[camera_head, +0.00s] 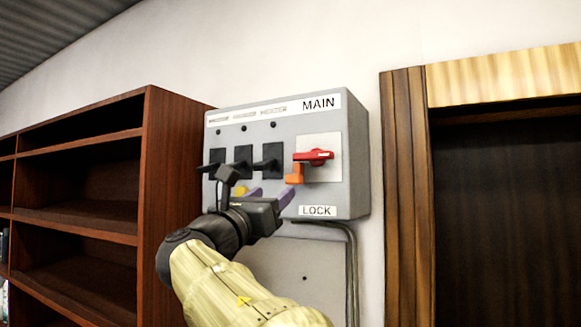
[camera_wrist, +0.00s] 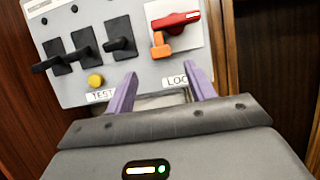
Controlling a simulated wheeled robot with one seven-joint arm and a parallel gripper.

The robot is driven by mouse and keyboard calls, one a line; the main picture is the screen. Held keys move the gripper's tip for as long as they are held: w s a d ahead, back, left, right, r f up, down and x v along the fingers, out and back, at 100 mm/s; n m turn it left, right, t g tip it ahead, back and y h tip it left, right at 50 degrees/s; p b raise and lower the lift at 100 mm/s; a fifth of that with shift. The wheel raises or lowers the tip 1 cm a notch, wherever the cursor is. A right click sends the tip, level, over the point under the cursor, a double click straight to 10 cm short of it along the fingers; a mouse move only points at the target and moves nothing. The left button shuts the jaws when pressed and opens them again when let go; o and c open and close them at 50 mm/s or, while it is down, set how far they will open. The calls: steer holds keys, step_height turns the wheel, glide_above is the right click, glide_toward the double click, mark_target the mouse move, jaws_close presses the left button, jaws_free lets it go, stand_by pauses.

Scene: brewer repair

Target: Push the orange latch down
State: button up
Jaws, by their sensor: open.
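The orange latch (camera_head: 294,174) is on the grey panel, just below and left of the red rotary handle (camera_head: 315,156). In the wrist view the orange latch (camera_wrist: 161,46) sits directly under the red handle (camera_wrist: 174,20), above the LOCK label. My gripper (camera_head: 271,196) is in front of the lower panel, below and left of the latch. Its two purple fingers are spread apart and empty in the wrist view (camera_wrist: 162,90), with their tips below the latch. They appear apart from the latch; the exact gap to the panel is hard to tell.
Three black switches (camera_wrist: 86,45) stand left of the latch. A yellow button (camera_wrist: 95,80) is below them, above the TEST label. A wooden shelf (camera_head: 143,200) is left of the panel and a wooden door frame (camera_head: 405,190) right. A conduit (camera_head: 352,260) runs below the box.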

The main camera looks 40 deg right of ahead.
mark_target(291, 177)
steer(key=p+x, duration=0.5)
steer(key=x, duration=0.4)
steer(key=shift+w+d+r, duration=0.1)
steer(key=shift+d+r, duration=0.05)
steer(key=shift+r, duration=0.1)
steer(key=shift+w+d+p, duration=0.3)
steer(key=shift+d+p, duration=0.25)
steer(key=shift+d, duration=0.05)
jaws_close()
